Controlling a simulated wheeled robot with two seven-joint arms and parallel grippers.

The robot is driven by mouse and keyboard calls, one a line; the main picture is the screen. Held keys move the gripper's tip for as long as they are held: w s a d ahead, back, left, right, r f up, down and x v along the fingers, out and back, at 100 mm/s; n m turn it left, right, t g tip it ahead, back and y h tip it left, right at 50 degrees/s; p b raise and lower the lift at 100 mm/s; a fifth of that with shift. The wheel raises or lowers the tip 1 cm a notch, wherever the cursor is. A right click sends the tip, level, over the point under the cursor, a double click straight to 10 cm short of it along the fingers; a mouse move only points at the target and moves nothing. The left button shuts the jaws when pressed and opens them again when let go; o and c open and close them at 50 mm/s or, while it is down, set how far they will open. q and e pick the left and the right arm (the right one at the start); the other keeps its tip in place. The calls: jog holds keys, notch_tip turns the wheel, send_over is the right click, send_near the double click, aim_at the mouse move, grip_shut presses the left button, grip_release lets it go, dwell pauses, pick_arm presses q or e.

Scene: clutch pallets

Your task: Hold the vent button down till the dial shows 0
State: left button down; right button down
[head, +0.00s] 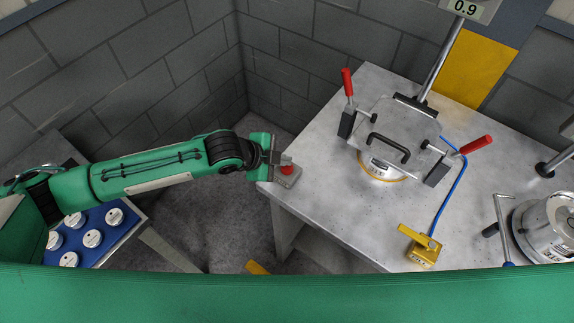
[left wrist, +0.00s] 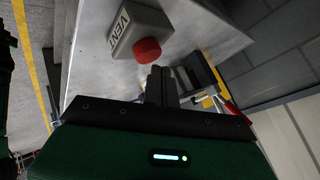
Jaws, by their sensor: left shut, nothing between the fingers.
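The vent button is a red cap (head: 287,170) on a small grey box at the left corner of the grey table. In the left wrist view the red cap (left wrist: 147,50) and its box, marked VENT (left wrist: 133,24), are close ahead. My left gripper (head: 275,158) is shut and empty, right beside the cap. Its fingertips also show in the left wrist view (left wrist: 160,74), just below the cap; I cannot tell whether they touch it. The dial (head: 466,8) on a post at the top reads 0.9. My right gripper is not in view.
The table (head: 320,185) carries a clear-lidded fixture with red-handled clamps (head: 400,140), a yellow pedal-like block (head: 422,250) on a blue hose, and a metal pot (head: 545,228). A blue tray (head: 118,236) with several white discs stands at left. Grey block walls stand behind.

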pick_arm(q)
jog(key=shift+f, duration=0.25)
dwell(0.3)
jog(key=shift+f, duration=0.55)
dwell(0.3)
dwell(0.4)
dwell(1.4)
dwell(0.8)
jog(key=shift+r+p, duration=0.8)
jog(key=shift+r, duration=0.2)
jog(key=shift+r, duration=0.1)
